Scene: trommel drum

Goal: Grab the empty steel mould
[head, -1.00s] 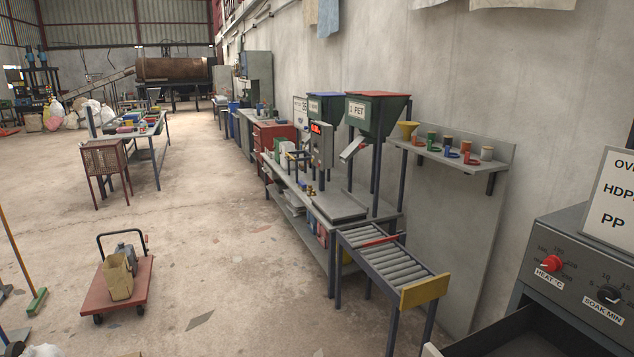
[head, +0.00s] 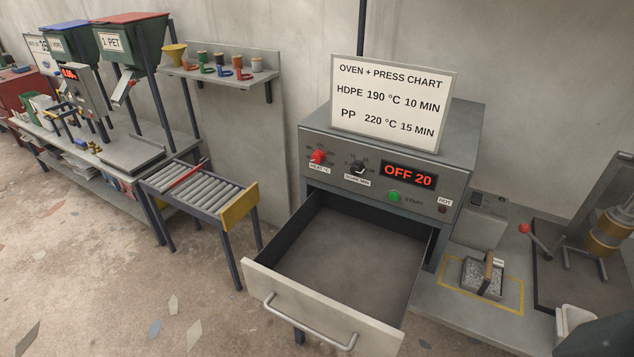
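A small steel mould-like tray (head: 470,277) sits on the grey bench inside a yellow outlined rectangle, to the right of the oven. Its inside looks speckled grey; I cannot tell whether it is empty. A tool with a brown handle (head: 488,270) stands in or against it and hides part of it. Neither of my grippers shows in the head view.
The oven (head: 465,150) has its empty drawer (head: 345,250) pulled out, jutting into the floor space left of the bench. Its display reads OFF 20. A press-like machine (head: 606,232) and a pale bin (head: 572,322) stand at right. A roller conveyor (head: 200,187) is at left.

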